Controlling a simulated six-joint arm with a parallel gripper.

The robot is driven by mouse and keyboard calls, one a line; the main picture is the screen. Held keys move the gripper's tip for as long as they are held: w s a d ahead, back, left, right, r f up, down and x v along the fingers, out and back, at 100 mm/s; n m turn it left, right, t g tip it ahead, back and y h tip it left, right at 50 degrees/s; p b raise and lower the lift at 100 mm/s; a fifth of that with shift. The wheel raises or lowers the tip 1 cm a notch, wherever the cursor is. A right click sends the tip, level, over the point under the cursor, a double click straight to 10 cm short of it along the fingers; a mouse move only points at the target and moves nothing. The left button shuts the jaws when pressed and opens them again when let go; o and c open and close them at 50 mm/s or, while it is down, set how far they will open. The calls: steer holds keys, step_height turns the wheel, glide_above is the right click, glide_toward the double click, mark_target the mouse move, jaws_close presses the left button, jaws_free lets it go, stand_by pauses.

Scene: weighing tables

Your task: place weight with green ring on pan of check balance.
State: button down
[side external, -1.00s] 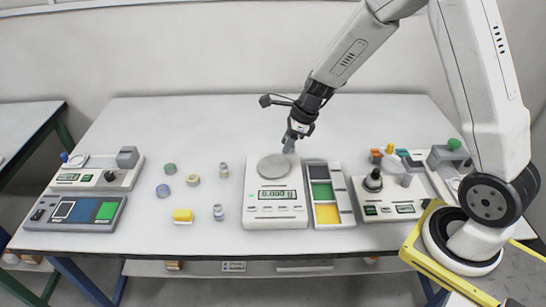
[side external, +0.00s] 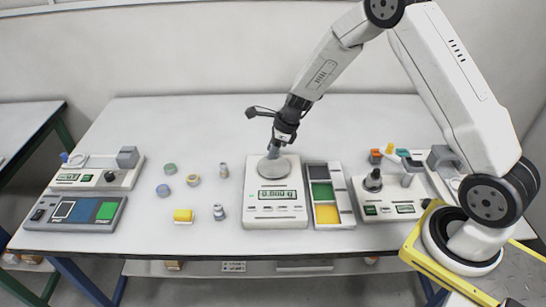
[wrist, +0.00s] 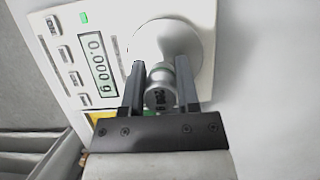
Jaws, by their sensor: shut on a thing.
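My gripper (side external: 274,150) hangs over the back left part of the round pan (side external: 284,168) of the white balance (side external: 275,216). In the wrist view its two fingers (wrist: 159,70) are shut on a grey metal weight (wrist: 160,92), whose end carries a dark number I cannot read surely. No green ring shows on the visible part of it. The pan (wrist: 167,35) lies just beyond the weight. I cannot tell whether the weight touches it. The balance display (wrist: 98,62) reads 0.000 g.
A tray with dark, green and yellow compartments (side external: 326,214) stands right of the balance. Further right is another instrument (side external: 405,209). Two devices (side external: 72,212) are at the left end. The table behind the balance is clear.

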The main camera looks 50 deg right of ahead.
steer(key=shift+w+f, duration=0.2)
steer(key=shift+f, duration=1.55)
steer(key=shift+f, duration=0.2)
steer(key=shift+c, duration=1.7)
jaws_free()
steer(key=shift+r, duration=0.1)
steer(key=v, duration=1.2)
steer(key=shift+r, duration=0.1)
